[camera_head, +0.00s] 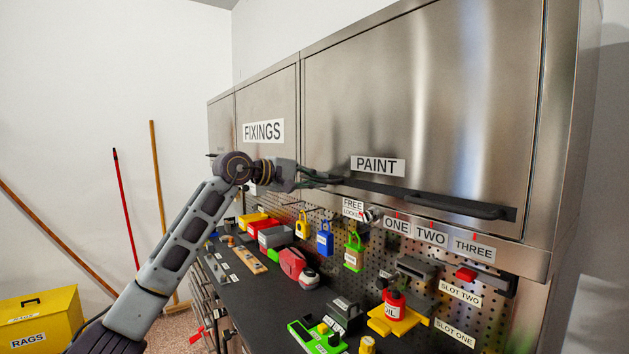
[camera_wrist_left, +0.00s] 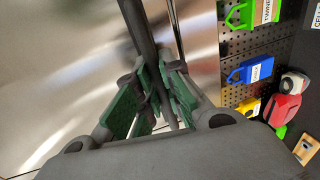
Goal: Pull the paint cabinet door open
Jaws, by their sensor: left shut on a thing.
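The paint cabinet door (camera_head: 430,90) is a wide brushed-steel panel marked with a PAINT label (camera_head: 377,166). It looks closed, level with the cabinet front. Its dark bar handle (camera_head: 450,201) runs along the lower edge. My left gripper (camera_head: 330,180) is at the handle's left end. In the left wrist view the green-padded fingers of my left gripper (camera_wrist_left: 152,95) are shut around the dark handle bar (camera_wrist_left: 139,30), which runs between them. The finger pads hide part of the bar. My right gripper is not in view.
The FIXINGS door (camera_head: 268,100) is left of the paint door. Below hangs a pegboard with padlocks (camera_head: 325,240) and slot holders. A yellow rags box (camera_head: 42,318) stands at left.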

